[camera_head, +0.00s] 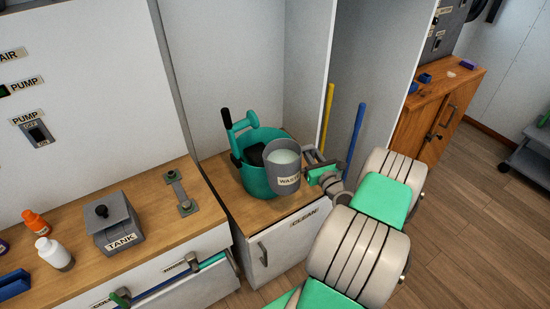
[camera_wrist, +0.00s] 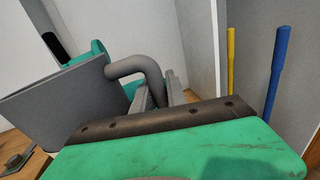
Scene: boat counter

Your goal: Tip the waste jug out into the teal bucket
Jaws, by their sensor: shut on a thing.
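The grey waste jug (camera_head: 286,172), with a "WASTE" label, is held in front of the teal bucket's right side. Pale content shows inside the jug, which looks close to upright. My gripper (camera_head: 314,163) is shut on the jug's handle (camera_wrist: 145,72) from the right. In the wrist view the jug's grey body (camera_wrist: 55,105) fills the left. The teal bucket (camera_head: 252,180) stands on the wooden counter, with something dark inside; the jug hides part of its rim. A sliver of the bucket (camera_wrist: 132,86) shows behind the jug in the wrist view.
A teal pump-like fitting with a dark handle (camera_head: 227,120) rises at the bucket's left. A yellow pole (camera_head: 327,117) and a blue pole (camera_head: 355,132) stand to the right. A grey tank box (camera_head: 113,222) and bottles (camera_head: 55,254) sit on the left counter.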

